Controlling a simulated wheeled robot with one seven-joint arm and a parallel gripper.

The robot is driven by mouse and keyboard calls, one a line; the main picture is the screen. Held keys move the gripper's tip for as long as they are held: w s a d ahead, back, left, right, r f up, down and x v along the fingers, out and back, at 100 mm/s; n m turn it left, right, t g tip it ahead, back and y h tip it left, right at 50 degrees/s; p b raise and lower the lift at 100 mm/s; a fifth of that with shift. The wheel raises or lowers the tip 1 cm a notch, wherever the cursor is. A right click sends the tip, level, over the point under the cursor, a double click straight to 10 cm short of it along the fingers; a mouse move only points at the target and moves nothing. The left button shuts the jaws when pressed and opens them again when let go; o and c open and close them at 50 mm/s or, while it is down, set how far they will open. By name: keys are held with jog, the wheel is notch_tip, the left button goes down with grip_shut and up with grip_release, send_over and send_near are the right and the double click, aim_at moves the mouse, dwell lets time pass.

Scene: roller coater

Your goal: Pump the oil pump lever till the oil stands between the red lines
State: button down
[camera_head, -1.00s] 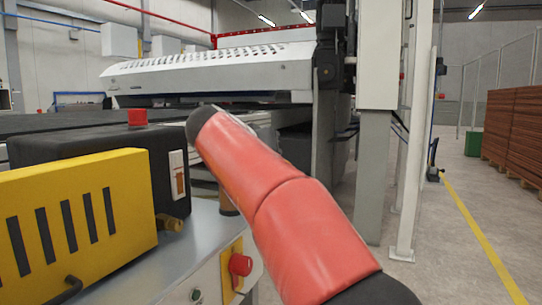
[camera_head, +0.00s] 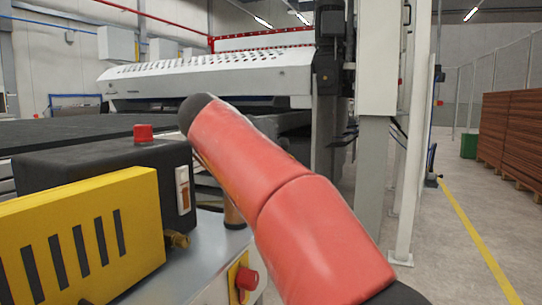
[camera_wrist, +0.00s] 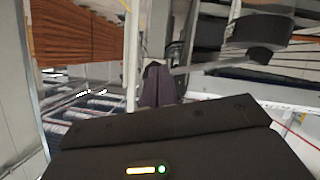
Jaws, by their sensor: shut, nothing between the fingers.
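A black tank (camera_head: 100,172) with a red cap (camera_head: 143,133) stands at the left in the head view. A pale sight gauge (camera_head: 183,190) with a brownish window is on its right side; the oil level and red lines are too small to make out. A brass fitting (camera_head: 177,240) sits below it. A brown upright cylinder (camera_head: 234,214) stands right of the gauge, partly behind my red arm; I cannot tell whether it belongs to the pump. No lever can be clearly made out. My gripper (camera_wrist: 158,82) shows in the wrist view, shut and empty, apart from the tank.
A yellow slotted guard (camera_head: 85,240) stands in front of the tank. The large white machine (camera_head: 210,75) fills the back. Open floor (camera_head: 445,230) lies at the right, before brown stacks (camera_head: 512,135).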

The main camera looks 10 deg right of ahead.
jog(key=v, duration=0.6)
jog(key=shift+s+d, duration=0.2)
jog(key=shift+s, duration=0.05)
jog(key=shift+p, duration=0.3)
dwell(0.8)
